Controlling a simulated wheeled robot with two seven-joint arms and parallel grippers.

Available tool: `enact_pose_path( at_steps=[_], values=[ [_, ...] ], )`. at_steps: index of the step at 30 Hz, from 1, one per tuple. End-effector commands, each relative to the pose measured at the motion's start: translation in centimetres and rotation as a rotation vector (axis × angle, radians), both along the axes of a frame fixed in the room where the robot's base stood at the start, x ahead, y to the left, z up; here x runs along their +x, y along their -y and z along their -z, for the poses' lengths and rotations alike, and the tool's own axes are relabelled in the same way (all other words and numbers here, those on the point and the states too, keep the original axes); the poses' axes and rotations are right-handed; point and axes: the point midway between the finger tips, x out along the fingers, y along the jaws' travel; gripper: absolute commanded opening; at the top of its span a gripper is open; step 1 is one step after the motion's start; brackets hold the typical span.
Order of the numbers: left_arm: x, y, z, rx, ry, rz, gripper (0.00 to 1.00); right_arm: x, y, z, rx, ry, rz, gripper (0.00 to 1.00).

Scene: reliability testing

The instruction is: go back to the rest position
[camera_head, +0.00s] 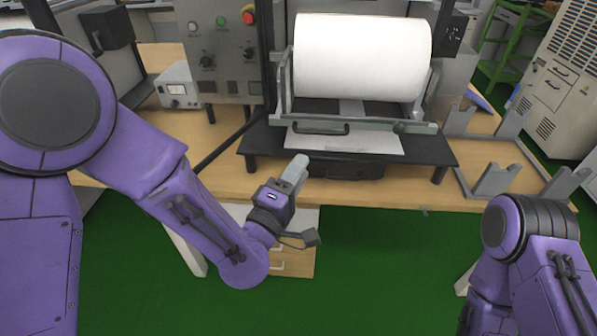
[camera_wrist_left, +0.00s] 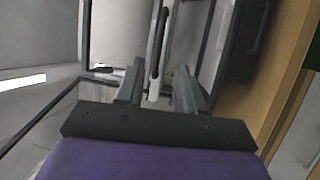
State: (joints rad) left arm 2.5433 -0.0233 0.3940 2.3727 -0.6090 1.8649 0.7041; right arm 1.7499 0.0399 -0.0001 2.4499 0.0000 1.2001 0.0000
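My right arm shows at the lower right of the head view as purple links. Its gripper is not in view.
A wooden workbench (camera_head: 225,180) carries a machine with a large white roll (camera_head: 360,58) on a black base. A control panel (camera_head: 222,45) with a red button and a small meter box (camera_head: 178,88) stand left. Grey cradle stands (camera_head: 497,180) are right. Green floor (camera_head: 370,270) lies clear in front.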

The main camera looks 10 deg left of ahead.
Motion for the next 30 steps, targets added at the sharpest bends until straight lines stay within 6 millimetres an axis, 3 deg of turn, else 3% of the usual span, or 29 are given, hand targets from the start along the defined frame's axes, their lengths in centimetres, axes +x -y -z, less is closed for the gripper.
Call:
enact_pose_path(
  at_steps=[7,9,11,14,17,21,25,27,30],
  values=[
    [0.0,0.0,0.0,0.018,0.005,-0.001,0.38,0.0,0.0,0.0,0.0,0.0,0.0,0.43],
    [0.0,0.3,0.8,0.142,0.002,-0.007,0.38,0.0,0.0,0.0,0.0,0.0,0.0,0.43],
    [0.3,-1.4,3.4,0.371,-0.047,-0.062,0.38,0.0,0.0,0.0,0.0,0.0,0.0,0.43],
    [-0.7,-5.6,11.0,0.666,-0.241,-0.113,0.38,0.0,0.0,0.0,0.0,0.0,0.0,0.43],
    [-4.0,-10.1,18.7,0.886,-0.467,-0.111,0.38,0.0,0.0,0.0,0.0,0.0,0.0,0.43],
    [-11.4,-15.8,27.6,1.105,-0.786,-0.052,0.38,0.0,0.0,0.0,0.0,0.0,0.0,0.43],
    [-19.6,-20.1,33.1,1.212,-1.055,0.005,0.38,0.0,0.0,0.0,0.0,0.0,0.0,0.43],
    [-23.4,-21.7,34.7,1.235,-1.157,0.02,0.38,0.0,0.0,0.0,0.0,0.0,0.0,0.43],
    [-27.0,-22.7,36.2,1.253,-1.239,0.053,0.38,0.0,0.0,0.0,0.0,0.0,0.0,0.43]
  ],
)
